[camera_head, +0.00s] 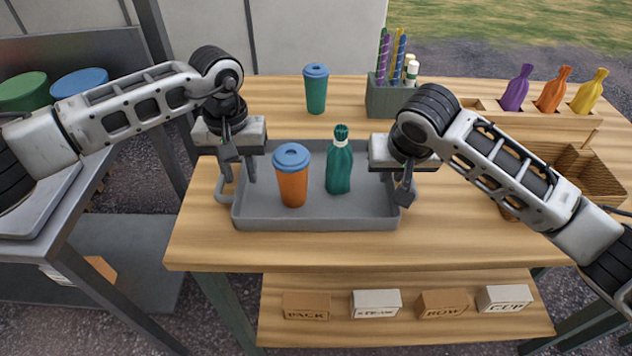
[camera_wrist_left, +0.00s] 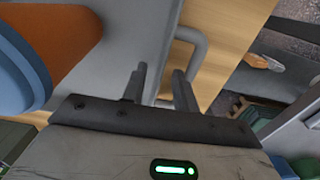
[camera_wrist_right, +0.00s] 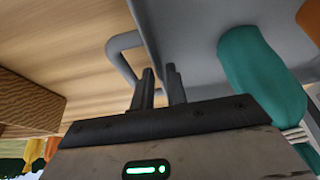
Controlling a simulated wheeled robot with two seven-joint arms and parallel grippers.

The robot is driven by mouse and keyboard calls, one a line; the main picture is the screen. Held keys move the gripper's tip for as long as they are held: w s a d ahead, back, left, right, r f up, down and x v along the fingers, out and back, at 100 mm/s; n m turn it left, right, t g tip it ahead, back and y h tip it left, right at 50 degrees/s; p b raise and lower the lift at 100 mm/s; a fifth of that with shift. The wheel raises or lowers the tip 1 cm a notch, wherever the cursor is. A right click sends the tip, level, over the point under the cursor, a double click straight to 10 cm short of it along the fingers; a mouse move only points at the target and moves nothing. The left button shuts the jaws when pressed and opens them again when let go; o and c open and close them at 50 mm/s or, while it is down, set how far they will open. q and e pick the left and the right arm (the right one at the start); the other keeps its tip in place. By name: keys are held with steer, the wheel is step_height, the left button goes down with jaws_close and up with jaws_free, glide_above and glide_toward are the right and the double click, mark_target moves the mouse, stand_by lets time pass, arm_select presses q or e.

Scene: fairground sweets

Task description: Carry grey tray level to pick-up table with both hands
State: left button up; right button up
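The grey tray (camera_head: 315,222) rests on the wooden table. It holds an orange cup with a blue lid (camera_head: 292,185) and a green bottle (camera_head: 339,172), both upright. My left gripper (camera_head: 238,170) is over the tray's left end, fingers pointing down, apart and empty. In the left wrist view its fingertips (camera_wrist_left: 160,75) are close to the left handle (camera_wrist_left: 198,50). My right gripper (camera_head: 405,188) is at the right end, fingers apart. In the right wrist view its fingertips (camera_wrist_right: 160,75) are close to the right handle (camera_wrist_right: 117,55). I cannot tell whether either gripper touches its handle.
A teal cup (camera_head: 316,90) and a straw holder (camera_head: 390,98) stand behind the tray. A bottle rack (camera_head: 545,115) and a wicker basket (camera_head: 570,175) are at right. Labelled blocks (camera_head: 376,303) sit on a lower shelf. A grey metal table (camera_head: 50,210) stands at left, across a gap.

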arm_select(q)
steer(key=shift+f, duration=0.6)
arm_select(e)
steer(key=shift+w+f, duration=0.2)
steer(key=shift+f, duration=0.35)
arm_select(q)
steer(key=shift+c, duration=1.2)
arm_select(e)
steer(key=shift+c, duration=1.3)
arm_select(q)
jaws_close()
arm_select(e)
jaws_close()
arm_select(q)
steer(key=shift+r, duration=0.15)
arm_select(e)
steer(key=shift+r, duration=0.15)
